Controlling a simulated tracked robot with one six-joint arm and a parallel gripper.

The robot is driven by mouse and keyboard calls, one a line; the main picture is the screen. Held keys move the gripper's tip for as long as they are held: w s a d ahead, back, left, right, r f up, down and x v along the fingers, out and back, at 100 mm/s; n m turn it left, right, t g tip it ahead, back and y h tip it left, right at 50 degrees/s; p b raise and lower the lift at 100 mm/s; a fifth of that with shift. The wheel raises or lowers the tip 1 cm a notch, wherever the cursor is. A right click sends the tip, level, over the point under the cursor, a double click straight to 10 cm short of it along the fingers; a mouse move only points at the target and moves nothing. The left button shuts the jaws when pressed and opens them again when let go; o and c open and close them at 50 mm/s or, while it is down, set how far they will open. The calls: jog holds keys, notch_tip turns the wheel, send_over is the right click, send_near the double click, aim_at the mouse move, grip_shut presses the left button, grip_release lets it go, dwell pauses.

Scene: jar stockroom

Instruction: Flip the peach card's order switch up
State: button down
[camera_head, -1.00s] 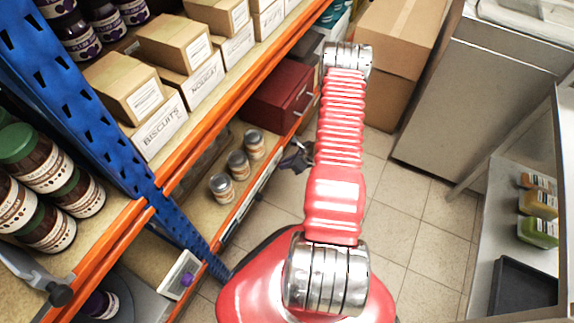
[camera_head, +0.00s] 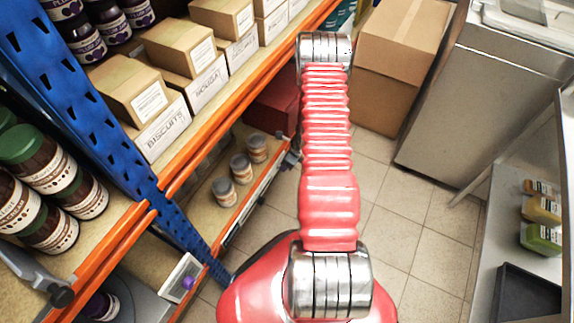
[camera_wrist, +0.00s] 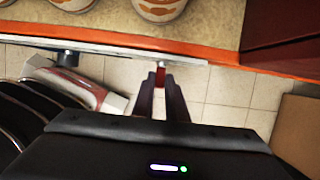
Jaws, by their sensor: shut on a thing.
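My gripper (camera_wrist: 162,95) points at the front edge of the lower shelf in the wrist view. Its two dark fingers are close together, shut on a small red piece (camera_wrist: 160,75) just below the pale rail (camera_wrist: 110,42). It looks like a switch lever, but the fingers hide most of it and I cannot tell whether it is up or down. In the head view my gripper (camera_head: 291,158) is at the far part of the lower shelf's rail (camera_head: 246,205), partly hidden by my arm. I cannot make out a peach card.
Several jars (camera_head: 240,167) stand on the lower shelf, with a dark red box (camera_head: 275,112) beyond them. A steel counter (camera_head: 470,110) is at the right. The tiled floor between is clear.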

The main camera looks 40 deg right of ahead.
jog(key=shift+w+d+r, duration=0.1)
jog(key=shift+w+r, duration=0.1)
jog(key=shift+w, duration=0.05)
dwell(0.3)
jog(key=c, duration=2.1)
grip_release()
jog(key=o, duration=0.3)
jog(key=shift+s+f, duration=0.1)
jog(key=shift+o, duration=0.2)
jog(key=v, duration=1.3)
jog(key=shift+r, duration=0.35)
jog(key=shift+s, duration=0.1)
